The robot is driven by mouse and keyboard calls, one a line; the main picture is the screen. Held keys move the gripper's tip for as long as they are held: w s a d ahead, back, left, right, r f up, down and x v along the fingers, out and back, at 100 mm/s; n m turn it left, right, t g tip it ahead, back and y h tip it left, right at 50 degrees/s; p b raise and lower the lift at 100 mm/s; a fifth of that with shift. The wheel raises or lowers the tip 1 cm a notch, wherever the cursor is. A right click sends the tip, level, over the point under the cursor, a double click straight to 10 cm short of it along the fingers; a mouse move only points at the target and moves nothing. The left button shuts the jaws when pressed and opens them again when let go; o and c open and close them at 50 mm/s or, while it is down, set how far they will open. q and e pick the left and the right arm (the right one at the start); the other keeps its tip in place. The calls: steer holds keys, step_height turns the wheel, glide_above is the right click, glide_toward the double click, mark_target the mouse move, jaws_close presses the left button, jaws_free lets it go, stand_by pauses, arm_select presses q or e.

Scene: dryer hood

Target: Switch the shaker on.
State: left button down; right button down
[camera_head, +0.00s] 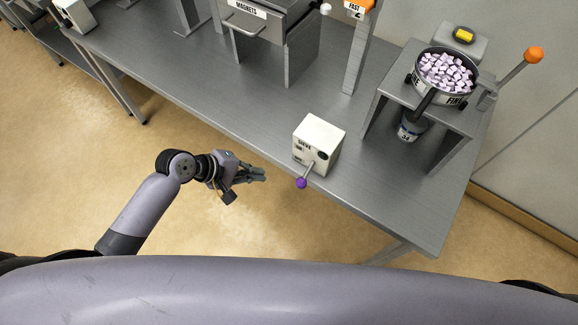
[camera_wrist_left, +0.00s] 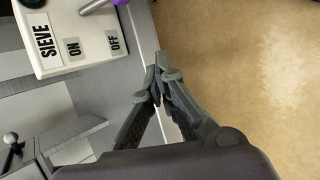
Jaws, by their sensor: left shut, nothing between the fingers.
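The white switch box labelled SIEVE (camera_head: 312,140) stands at the table's front edge. Its lever ends in a purple knob (camera_head: 301,183) that sticks out over the edge. In the left wrist view the box (camera_wrist_left: 60,30) shows ON and OFF labels, and the lever (camera_wrist_left: 97,5) lies toward the OFF side. A round sieve pan (camera_head: 447,78) full of pale pink cubes sits on a grey stand at right. My left gripper (camera_head: 262,174) is shut and empty, left of the purple knob and apart from it. Its fingertips also show in the left wrist view (camera_wrist_left: 157,75). My right gripper is out of view.
A labelled jar (camera_head: 412,127) stands under the pan. An orange-knobbed lever (camera_head: 533,55) rises at far right. A MAGNETS drawer unit (camera_head: 270,30) and a FAST box (camera_head: 358,8) stand behind. The grey table (camera_head: 200,75) is bare left of the SIEVE box.

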mark_target(301, 182)
arm_select(q)
steer(key=shift+h, duration=0.5)
steer(key=r, duration=0.1)
steer(key=d+r, duration=0.1)
steer(key=r, duration=0.1)
steer(key=s+d+r, duration=0.1)
steer(key=shift+r, duration=0.3)
steer(key=x, duration=1)
steer(key=shift+s+f+p, duration=0.15)
steer(key=shift+p, duration=0.2)
steer(key=shift+a, duration=0.1)
